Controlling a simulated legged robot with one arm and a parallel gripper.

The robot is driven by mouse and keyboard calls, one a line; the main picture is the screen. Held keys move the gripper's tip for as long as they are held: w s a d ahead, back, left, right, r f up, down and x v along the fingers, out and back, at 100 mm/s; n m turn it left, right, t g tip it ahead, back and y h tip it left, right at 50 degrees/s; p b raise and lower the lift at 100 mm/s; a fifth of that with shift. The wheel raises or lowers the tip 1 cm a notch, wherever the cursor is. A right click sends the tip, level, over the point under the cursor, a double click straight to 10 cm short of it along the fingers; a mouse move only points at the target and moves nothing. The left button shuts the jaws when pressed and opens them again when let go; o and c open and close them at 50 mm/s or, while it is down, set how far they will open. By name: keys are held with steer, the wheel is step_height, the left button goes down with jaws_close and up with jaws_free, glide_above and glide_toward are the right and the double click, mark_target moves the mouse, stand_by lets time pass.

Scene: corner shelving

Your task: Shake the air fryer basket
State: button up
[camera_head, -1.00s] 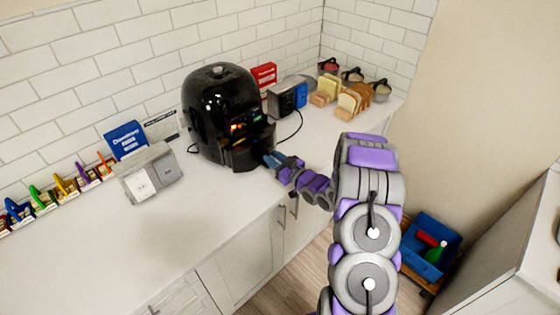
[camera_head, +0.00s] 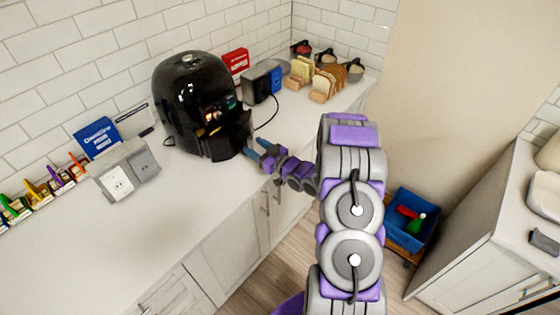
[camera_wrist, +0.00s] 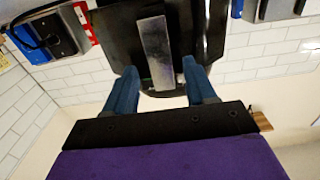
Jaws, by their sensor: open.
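A black, rounded air fryer (camera_head: 195,100) stands on the white counter against the tiled wall. Its dark basket front (camera_head: 225,142) is low on its right-facing side. Whether the basket is fully in or slightly pulled out I cannot tell. My gripper (camera_head: 256,150) is open in front of the basket, its two blue fingers pointing at it. In the wrist view my gripper (camera_wrist: 160,68) has its fingers spread on either side of a silver strip on the basket's handle (camera_wrist: 155,45). The fingers look apart from the strip.
A grey double-socket box (camera_head: 128,172) and a blue box (camera_head: 97,137) are left of the fryer. A toaster (camera_head: 262,82), a red box (camera_head: 236,64) and bread slices (camera_head: 328,82) are to its right. The counter's front left (camera_head: 120,235) is clear.

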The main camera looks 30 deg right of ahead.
steer(key=p+v, duration=0.1)
steer(key=v, duration=1.4)
steer(key=shift+d, duration=0.2)
steer(key=shift+s, duration=0.1)
